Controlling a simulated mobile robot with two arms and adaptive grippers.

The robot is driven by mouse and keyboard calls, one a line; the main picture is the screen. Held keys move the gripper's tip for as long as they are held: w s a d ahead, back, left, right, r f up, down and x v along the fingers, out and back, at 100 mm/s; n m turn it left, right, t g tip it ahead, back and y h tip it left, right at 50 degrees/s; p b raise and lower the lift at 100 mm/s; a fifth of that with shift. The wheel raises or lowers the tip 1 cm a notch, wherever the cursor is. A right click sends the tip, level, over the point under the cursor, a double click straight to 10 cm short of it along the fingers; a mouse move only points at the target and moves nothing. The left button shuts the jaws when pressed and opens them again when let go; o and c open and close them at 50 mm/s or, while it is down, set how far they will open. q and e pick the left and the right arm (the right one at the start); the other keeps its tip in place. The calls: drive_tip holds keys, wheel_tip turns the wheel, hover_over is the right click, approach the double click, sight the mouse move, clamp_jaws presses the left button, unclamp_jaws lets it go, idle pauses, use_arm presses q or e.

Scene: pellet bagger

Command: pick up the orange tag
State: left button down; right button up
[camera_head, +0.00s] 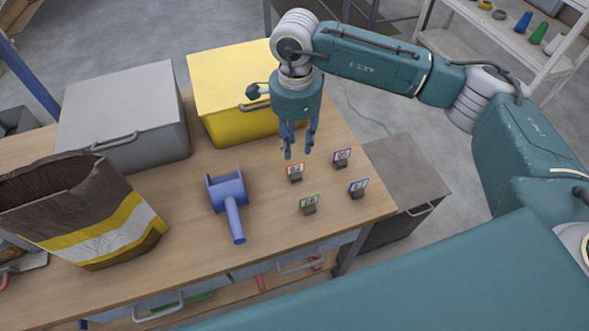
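My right gripper (298,154) points down just behind and above the orange tag. Its blue fingers are apart and nothing shows between them. I cannot tell the exact height of the fingertips over the table. My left gripper is not in view.
The blue scoop (228,198), a yellow bin (232,75), a grey bin (125,115) and a large bag (85,215) occupy the table (265,235).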

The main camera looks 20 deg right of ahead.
sight(296, 173)
wheel_tip(296, 173, down, 2)
drive_tip(key=shift+f, duration=0.1)
drive_tip(key=shift+s+f+p, duration=0.1)
drive_tip(key=shift+f+p, duration=0.45)
drive_tip(key=shift+f, duration=0.05)
drive_tip(key=f, duration=0.1)
drive_tip(key=f+p, duration=0.1)
drive_tip(key=f, duration=0.1)
drive_tip(key=shift+s+a+f, duration=0.1)
drive_tip(key=shift+s+f, duration=0.2)
drive_tip(key=shift+f, duration=0.45)
clamp_jaws()
